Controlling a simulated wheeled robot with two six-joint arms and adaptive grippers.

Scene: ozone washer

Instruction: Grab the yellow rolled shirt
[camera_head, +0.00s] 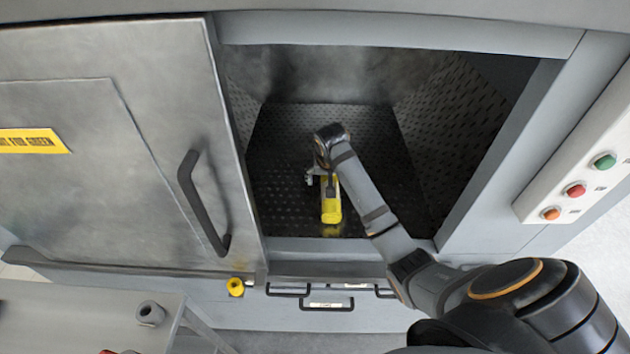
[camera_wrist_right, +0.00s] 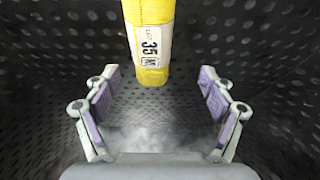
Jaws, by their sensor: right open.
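The yellow rolled shirt (camera_head: 331,208) lies inside the dark washer chamber, near the middle of its floor. My right arm reaches into the chamber, and the right gripper (camera_head: 318,180) is at the shirt's far end, partly covering it. In the right wrist view the shirt (camera_wrist_right: 149,40) shows as a yellow roll with a white label, coming in from the top. The right gripper (camera_wrist_right: 160,105) is open there, with its fingers apart to either side and the roll's near end ahead of and between them, not touching. My left gripper is not in view.
The perforated chamber floor (camera_head: 270,180) is otherwise clear around the shirt. The washer door (camera_head: 110,150) with its black handle (camera_head: 200,205) stands to the left. A button panel (camera_head: 585,180) is at the right.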

